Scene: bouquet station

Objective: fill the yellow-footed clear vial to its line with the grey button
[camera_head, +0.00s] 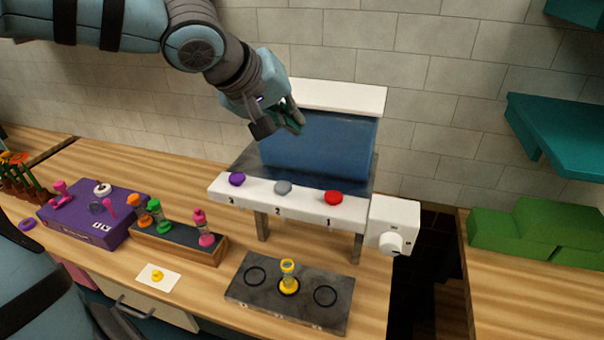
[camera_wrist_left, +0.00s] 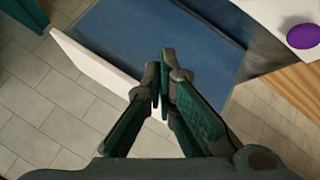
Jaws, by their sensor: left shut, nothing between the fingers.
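The yellow-footed clear vial (camera_head: 288,273) stands upright on the middle ring of the dark base plate (camera_head: 240,291), below the dispenser. The vial is too small to read its fill level or line. The grey button (camera_head: 283,187) sits on the white front strip (camera_head: 305,208), above the mark 2, between a purple button (camera_head: 237,179) and a red button (camera_head: 333,197). My left gripper (camera_head: 298,122) is shut and empty, above and behind the buttons, in front of the blue tank (camera_head: 320,147). In the left wrist view its fingertips (camera_wrist_left: 165,75) are together.
A white box with a knob (camera_head: 391,243) is fixed at the dispenser's right. A wooden rack (camera_head: 178,243) with several coloured vials stands left, beside a purple box (camera_head: 88,228). A card with a yellow mark (camera_head: 145,281) lies in front. A dark gap separates the right counter.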

